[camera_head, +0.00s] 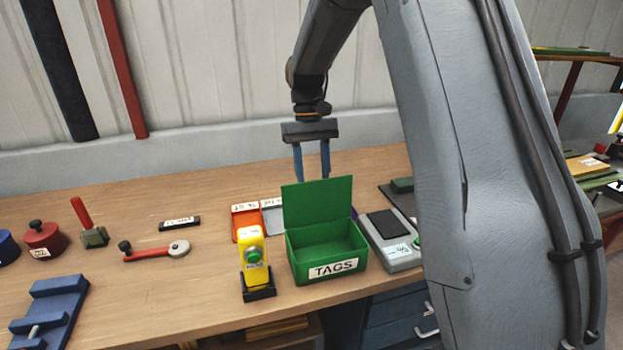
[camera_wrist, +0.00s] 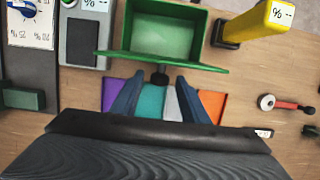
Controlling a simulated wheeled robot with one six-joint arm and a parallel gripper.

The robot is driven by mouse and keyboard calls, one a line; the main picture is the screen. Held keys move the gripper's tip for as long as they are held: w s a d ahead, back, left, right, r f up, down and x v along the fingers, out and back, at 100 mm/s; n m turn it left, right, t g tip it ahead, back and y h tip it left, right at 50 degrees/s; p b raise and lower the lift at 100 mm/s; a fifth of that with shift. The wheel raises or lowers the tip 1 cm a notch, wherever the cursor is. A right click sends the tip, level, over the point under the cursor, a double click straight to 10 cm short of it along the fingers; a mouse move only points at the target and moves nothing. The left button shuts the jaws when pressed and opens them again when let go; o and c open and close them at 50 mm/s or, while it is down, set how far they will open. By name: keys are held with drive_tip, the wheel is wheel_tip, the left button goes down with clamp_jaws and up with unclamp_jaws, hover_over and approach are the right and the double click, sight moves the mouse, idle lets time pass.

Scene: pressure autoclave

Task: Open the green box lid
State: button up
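The green box (camera_head: 325,255), labelled TAGS, stands near the front of the bench. Its lid (camera_head: 318,203) is raised, standing about upright at the back, and the box inside looks empty. In the wrist view the box (camera_wrist: 163,35) shows from above, with the lid (camera_wrist: 200,64) seen nearly edge-on. A small dark knob (camera_wrist: 159,77) shows on the lid's outer side. My gripper (camera_head: 312,178) is behind the lid, pointing down, its lower fingertips hidden. In the wrist view my gripper (camera_wrist: 158,82) has its blue fingers apart, one on each side of the knob, with gaps visible.
A yellow device with a green button (camera_head: 253,258) stands just left of the box. A grey device (camera_head: 390,240) sits close on its right. Coloured trays (camera_head: 246,218) lie behind the box. A red-handled wrench (camera_head: 155,251) lies further left.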

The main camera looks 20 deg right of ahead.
drive_tip(key=b+v, duration=0.2)
drive_tip(key=v, duration=0.6)
drive_tip(key=shift+f, duration=0.1)
